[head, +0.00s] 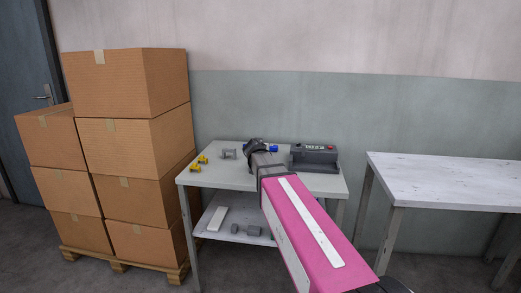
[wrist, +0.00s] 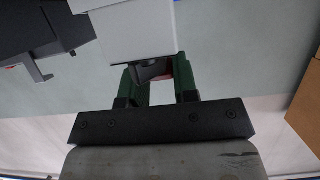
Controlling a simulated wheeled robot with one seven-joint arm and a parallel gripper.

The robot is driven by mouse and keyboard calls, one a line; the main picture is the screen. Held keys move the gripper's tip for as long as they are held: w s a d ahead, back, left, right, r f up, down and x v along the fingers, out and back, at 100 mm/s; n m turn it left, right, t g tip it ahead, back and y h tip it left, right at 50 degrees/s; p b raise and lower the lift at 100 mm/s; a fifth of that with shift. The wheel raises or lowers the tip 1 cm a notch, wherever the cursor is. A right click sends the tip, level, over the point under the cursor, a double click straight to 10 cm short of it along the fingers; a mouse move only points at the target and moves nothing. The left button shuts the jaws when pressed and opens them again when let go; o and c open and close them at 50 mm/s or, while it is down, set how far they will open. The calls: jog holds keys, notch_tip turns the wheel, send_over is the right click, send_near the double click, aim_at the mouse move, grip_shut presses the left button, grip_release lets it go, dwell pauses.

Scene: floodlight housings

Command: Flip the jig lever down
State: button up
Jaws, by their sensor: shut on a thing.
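My gripper (head: 258,147) is over the back middle of the grey worktable (head: 225,176), mostly hidden by my own arm in the head view. In the wrist view its green fingers (wrist: 159,82) are closed about a small dark part with a red patch (wrist: 167,70), which appears to be the jig lever. Most of the lever is hidden, so its angle cannot be told. A pale grey block (wrist: 125,38), apparently part of the jig, lies just beyond the fingertips. A small blue piece (head: 273,149) shows beside the gripper.
A dark machine with a red button (head: 314,157) stands at the table's right. Yellow parts (head: 201,160) and a grey bracket (head: 228,153) lie at the left. More grey parts lie on the lower shelf (head: 262,237). Stacked cartons (head: 140,150) stand left; a bare white table (head: 450,182) stands right.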

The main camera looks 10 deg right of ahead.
jog(key=o, duration=0.9)
jog(key=v, duration=1.1)
jog(key=shift+w, duration=0.1)
